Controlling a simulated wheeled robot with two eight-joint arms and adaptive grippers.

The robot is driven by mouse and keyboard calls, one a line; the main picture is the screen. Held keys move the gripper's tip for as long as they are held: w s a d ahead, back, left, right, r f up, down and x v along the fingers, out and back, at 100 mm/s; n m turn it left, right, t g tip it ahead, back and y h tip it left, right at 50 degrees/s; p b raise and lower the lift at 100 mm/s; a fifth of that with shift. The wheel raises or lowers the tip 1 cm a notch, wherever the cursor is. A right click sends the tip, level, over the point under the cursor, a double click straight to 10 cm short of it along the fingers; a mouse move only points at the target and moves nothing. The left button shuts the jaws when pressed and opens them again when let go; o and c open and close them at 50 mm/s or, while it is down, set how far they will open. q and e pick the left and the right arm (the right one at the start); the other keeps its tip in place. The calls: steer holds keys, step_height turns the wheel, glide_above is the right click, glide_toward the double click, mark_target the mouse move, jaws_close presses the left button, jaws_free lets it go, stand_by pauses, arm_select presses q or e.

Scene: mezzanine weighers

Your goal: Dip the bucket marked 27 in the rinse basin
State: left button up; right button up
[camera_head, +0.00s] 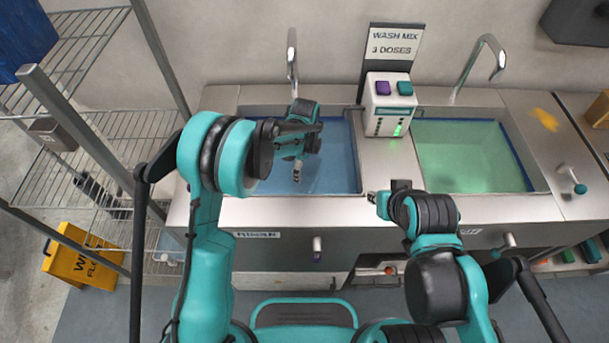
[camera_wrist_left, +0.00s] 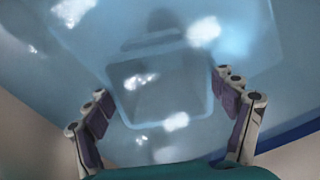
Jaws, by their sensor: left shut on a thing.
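The rinse basin (camera_head: 340,194) is the left sink, filled with blue water, with a partly hidden label on its front. My left gripper (camera_head: 297,174) reaches down over its water. In the left wrist view, my left gripper (camera_wrist_left: 160,85) has its fingers on either side of a pale, squarish, see-through shape, which looks like the bucket (camera_wrist_left: 165,92) under the water surface. The gripper is shut on it. The bucket's number does not show, and I cannot make the bucket out in the head view. My right gripper (camera_head: 373,197) is at the counter's front edge, its jaws unclear.
A second sink (camera_head: 537,165) with green water is on the right. A white dispenser (camera_head: 390,108) stands between the sinks under a "WASH MIX 3 DOSES" sign (camera_head: 395,45). Taps (camera_head: 291,60) rise behind. A wire rack (camera_head: 95,130) and yellow floor sign (camera_head: 75,255) are left.

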arm_select(q)
step_height(320, 180, up, 23)
steer(key=p, duration=1.4)
stand_by(0.5)
